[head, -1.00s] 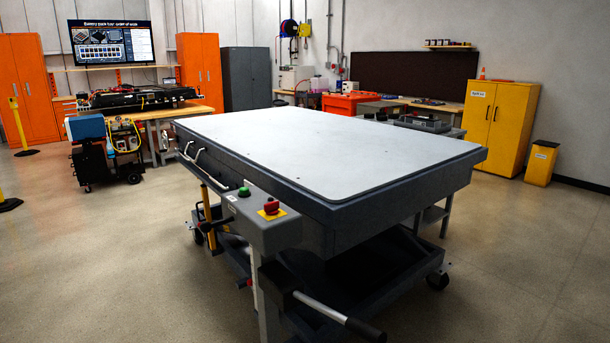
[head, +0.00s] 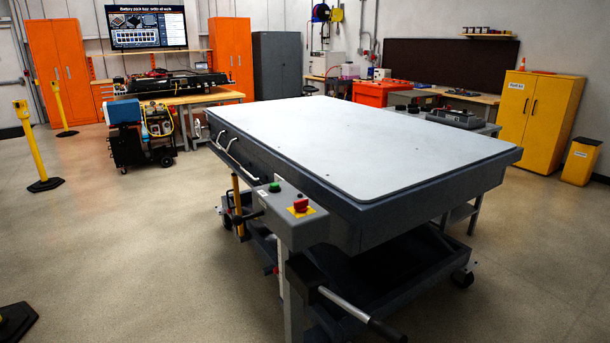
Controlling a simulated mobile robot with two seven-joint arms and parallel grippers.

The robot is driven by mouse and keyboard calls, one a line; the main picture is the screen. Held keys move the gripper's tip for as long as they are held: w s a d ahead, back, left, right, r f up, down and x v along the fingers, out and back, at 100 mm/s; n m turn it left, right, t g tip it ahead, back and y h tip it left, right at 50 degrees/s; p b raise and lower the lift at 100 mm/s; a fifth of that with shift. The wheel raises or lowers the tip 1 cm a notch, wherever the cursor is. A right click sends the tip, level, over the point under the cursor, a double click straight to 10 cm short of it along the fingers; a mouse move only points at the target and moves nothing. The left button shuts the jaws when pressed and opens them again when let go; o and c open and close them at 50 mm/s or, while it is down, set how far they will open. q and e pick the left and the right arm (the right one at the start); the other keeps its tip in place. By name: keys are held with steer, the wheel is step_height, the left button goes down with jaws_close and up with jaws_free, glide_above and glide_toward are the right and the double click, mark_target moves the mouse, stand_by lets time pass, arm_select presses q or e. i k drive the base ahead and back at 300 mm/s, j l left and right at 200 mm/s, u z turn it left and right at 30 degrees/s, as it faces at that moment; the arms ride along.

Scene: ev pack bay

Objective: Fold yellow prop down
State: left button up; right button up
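A yellow prop (head: 237,205) stands close to upright below the near left edge of the lift table (head: 440,190). Only a narrow length of it shows, between the table's underside and the dark lower frame. The control box (head: 290,218) with a green button and a red knob stands to its right on a grey post. I cannot see how the prop's ends are attached. Neither of my grippers is in view.
A black-handled lever (head: 365,315) sticks out low toward me. A white handle (head: 235,152) runs along the table's left side. A wheeled cart (head: 140,135) and yellow posts (head: 30,140) stand at left. The floor left of the table is free.

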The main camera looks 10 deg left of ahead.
mark_target(238, 200)
steer(key=i+j+u, duration=0.3)
steer(key=i+j, duration=0.15)
steer(key=i+j+u, duration=0.3)
steer(key=u, duration=0.2)
steer(key=i+j+u, duration=0.1)
steer(key=i+u, duration=0.4)
steer(key=i+j+u, duration=0.15)
steer(key=i, duration=1.25)
steer(key=i+z, duration=0.45)
steer(key=i+j+z, duration=0.45)
steer(key=i, duration=0.2)
steer(key=i+z, duration=0.25)
steer(key=z, duration=0.15)
steer(key=i+j+z, duration=0.2)
steer(key=z, duration=0.25)
steer(key=i+j+z, duration=0.2)
steer(key=z, duration=0.2)
steer(key=i+j+z, duration=0.2)
steer(key=z, duration=0.2)
steer(key=i+j+z, duration=0.1)
steer(key=j+z, duration=0.35)
steer(key=i+j+z, duration=0.1)
steer(key=j+z, duration=0.5)
steer(key=j, duration=0.25)
steer(key=i, duration=0.05)
